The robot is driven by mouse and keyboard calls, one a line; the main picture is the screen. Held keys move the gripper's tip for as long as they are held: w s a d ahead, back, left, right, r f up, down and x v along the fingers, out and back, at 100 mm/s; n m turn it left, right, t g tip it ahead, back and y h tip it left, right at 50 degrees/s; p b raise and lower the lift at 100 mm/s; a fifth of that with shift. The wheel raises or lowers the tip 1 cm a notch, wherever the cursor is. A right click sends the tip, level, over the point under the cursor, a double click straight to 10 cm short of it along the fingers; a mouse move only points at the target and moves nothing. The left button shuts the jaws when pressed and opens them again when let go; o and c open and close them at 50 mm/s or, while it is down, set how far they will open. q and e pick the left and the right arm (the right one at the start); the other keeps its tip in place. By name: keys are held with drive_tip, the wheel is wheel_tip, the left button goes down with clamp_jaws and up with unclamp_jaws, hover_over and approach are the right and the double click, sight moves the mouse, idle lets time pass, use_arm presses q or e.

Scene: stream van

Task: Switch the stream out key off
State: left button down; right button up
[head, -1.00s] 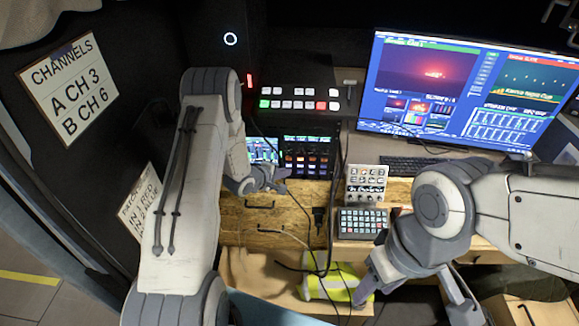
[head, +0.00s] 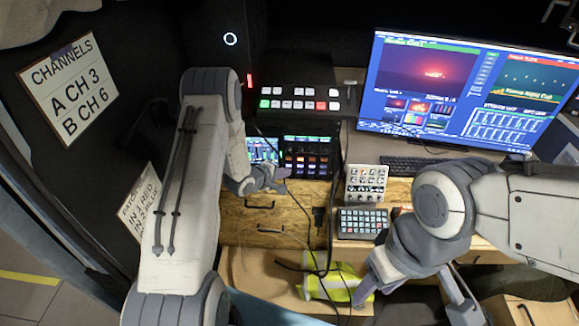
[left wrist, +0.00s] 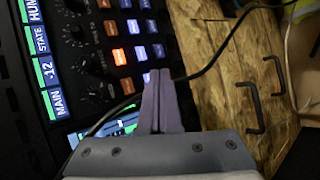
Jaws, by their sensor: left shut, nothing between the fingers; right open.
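A dark key panel (head: 307,158) with rows of lit orange and pale keys stands on the desk just beyond my left gripper (head: 282,180). In the left wrist view the panel's keys (left wrist: 125,57) lie just ahead of and beside the fingertips. My left gripper (left wrist: 158,76) is shut and empty, close to the keys; I cannot tell whether it touches one. The key labels are too small to read, so I cannot tell which is the stream out key. My right gripper (head: 415,303) is open, low at the right, apart from the panel.
A switcher (head: 300,98) with white, green and red buttons stands behind. A knob box (head: 366,182) and a small keypad (head: 362,222) sit to the right, below a large monitor (head: 455,92). A black cable (left wrist: 215,62) runs past the left fingers. Drawer handles (head: 262,205) stick out below.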

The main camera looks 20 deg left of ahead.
idle(0.4)
use_arm(q)
drive_tip(key=shift+w+a, duration=0.1)
drive_tip(key=shift+w, duration=0.3)
drive_tip(key=shift+w+a, duration=0.1)
drive_tip(key=shift+w, duration=0.15)
idle(0.4)
drive_tip(key=shift+s, duration=0.1)
drive_tip(key=shift+s+d, duration=0.2)
drive_tip(key=shift+s, duration=0.4)
drive_tip(key=s+d+p, duration=0.1)
drive_tip(key=s, duration=0.4)
drive_tip(key=shift+s+d, duration=0.35)
drive_tip(key=shift+s, duration=0.05)
